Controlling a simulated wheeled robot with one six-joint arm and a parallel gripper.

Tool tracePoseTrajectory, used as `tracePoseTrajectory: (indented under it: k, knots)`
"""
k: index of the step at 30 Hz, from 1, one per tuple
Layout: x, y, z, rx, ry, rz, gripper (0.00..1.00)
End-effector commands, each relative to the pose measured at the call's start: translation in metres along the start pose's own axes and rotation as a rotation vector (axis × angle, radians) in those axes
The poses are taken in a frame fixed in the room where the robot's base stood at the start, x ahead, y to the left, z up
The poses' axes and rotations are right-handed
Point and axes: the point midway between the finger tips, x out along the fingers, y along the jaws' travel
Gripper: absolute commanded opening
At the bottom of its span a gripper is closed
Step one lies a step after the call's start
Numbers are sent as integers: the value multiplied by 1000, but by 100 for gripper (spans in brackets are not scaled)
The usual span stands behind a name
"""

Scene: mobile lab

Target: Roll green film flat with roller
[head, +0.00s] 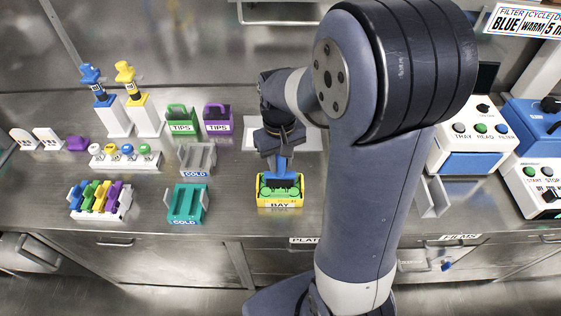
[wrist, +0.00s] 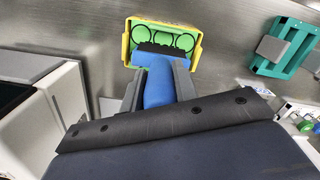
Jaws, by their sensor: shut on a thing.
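My gripper (head: 281,150) is shut on the blue handle of the roller (head: 283,169). In the wrist view the fingers of my gripper (wrist: 158,84) stand either side of the blue handle of the roller (wrist: 157,88). The roller's dark end reaches over the near part of the green film (wrist: 165,36). The film lies in the yellow bay (head: 261,191), labelled BAY, at the bench's front edge; the bay's yellow rim also shows in the wrist view (wrist: 127,42). Round outlines show on the film. I cannot tell whether the roller touches it.
A teal COLD rack (head: 187,204) and a grey COLD rack (head: 198,158) stand left of the bay. TIPS boxes (head: 181,120) are behind them. A white-and-blue machine (head: 474,140) with buttons stands right. Bare bench lies between the teal rack and the bay.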

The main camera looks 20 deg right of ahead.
Motion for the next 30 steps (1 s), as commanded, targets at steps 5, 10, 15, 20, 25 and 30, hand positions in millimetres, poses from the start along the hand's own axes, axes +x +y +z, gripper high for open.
tracePoseTrajectory:
  k: [5,10,15,20,25,30]
  knots:
    - [2,0,0,0,-3,-1,5]
    - [2,0,0,0,-4,-1,5]
    - [1,3,-5,0,-5,-1,5]
    - [0,6,-11,0,-5,-1,5]
    - [0,7,-12,0,-4,-1,5]
    - [-1,7,-12,0,-4,0,5]
